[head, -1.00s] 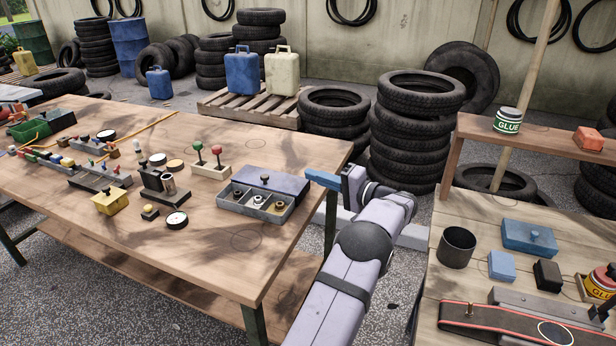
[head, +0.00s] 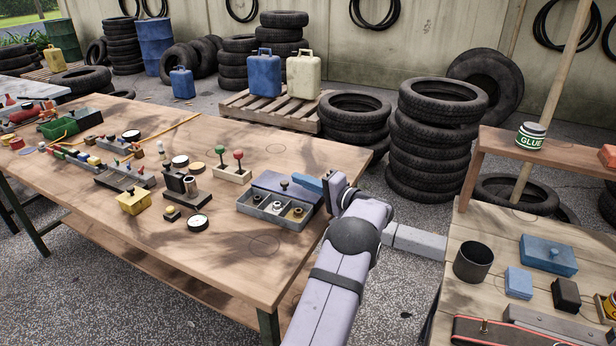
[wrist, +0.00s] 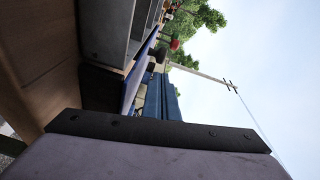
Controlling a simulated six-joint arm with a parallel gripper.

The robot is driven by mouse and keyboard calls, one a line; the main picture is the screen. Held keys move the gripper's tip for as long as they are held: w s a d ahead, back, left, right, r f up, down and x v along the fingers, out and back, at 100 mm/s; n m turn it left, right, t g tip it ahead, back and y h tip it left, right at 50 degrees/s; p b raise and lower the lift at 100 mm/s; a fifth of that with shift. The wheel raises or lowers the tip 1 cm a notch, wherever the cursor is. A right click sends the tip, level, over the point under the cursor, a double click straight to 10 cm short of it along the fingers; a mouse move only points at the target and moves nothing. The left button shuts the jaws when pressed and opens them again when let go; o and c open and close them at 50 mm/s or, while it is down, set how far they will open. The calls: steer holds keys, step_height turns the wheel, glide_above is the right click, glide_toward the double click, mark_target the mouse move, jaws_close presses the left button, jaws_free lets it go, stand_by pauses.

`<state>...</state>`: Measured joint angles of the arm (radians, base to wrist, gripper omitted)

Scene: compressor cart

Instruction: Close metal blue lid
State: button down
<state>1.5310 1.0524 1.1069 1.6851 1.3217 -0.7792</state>
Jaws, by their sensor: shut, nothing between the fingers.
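A grey metal box (head: 270,208) sits near the right end of the long wooden table, its front compartments open to view with small round parts inside. Its blue lid (head: 268,183), with a dark knob, stands open along the box's far side. My gripper (head: 302,183) has blue fingers, shut and empty, at the lid's right end. In the head view they overlap the lid; I cannot tell whether they touch. In the wrist view, the fingers (wrist: 160,98) are beside the lid's thin blue edge (wrist: 138,78) and the grey box wall (wrist: 104,30).
A stand with red and green knobs (head: 232,168), a yellow box (head: 132,202) and a round gauge (head: 197,223) stand left of the box. The table's front right corner is clear. A second bench (head: 490,240) at right holds a blue lidded box (head: 548,255).

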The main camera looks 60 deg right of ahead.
steer(key=shift+w+a, duration=0.2)
steer(key=shift+a, duration=0.25)
steer(key=a+b, duration=0.3)
steer(key=a, duration=0.6)
steer(key=shift+a+f, duration=0.1)
steer(key=shift+a, duration=0.4)
steer(key=shift+f, duration=0.1)
